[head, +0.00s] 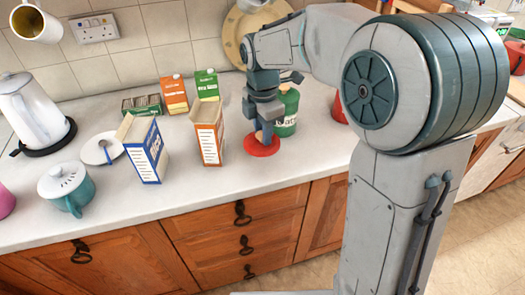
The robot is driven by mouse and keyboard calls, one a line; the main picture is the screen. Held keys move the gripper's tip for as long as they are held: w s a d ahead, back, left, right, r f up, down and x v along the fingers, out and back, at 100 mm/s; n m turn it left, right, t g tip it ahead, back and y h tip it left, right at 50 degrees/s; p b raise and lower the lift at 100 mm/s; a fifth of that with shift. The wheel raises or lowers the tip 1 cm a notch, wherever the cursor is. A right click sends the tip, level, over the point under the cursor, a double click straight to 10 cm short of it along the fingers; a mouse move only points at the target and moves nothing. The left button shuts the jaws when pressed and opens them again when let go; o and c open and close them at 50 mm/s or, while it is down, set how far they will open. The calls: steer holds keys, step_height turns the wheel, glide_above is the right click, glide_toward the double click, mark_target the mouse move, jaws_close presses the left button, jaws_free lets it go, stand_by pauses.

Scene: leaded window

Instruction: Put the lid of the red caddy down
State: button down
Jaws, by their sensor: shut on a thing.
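The red lid (261,147) is a flat disc near the front edge of the counter, with a pale knob on its top. My gripper (264,128) points down and is shut on the lid's knob. The lid is level, at or just above the countertop; I cannot tell whether it touches. A red container (338,110), likely the caddy, shows in part to the right, mostly hidden behind my arm.
A green lidded jar (287,112) stands close behind and right of the lid. An orange-white carton (207,135) stands to the left, with a blue-white carton (146,148) farther left. Bare counter (240,172) lies in front-left of the lid.

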steer(key=shift+f, duration=3.55)
steer(key=shift+f, duration=0.25)
steer(key=c, duration=1.1)
jaws_free()
steer(key=shift+r, duration=0.1)
step_height(320, 180, up, 12)
steer(key=shift+r, duration=0.2)
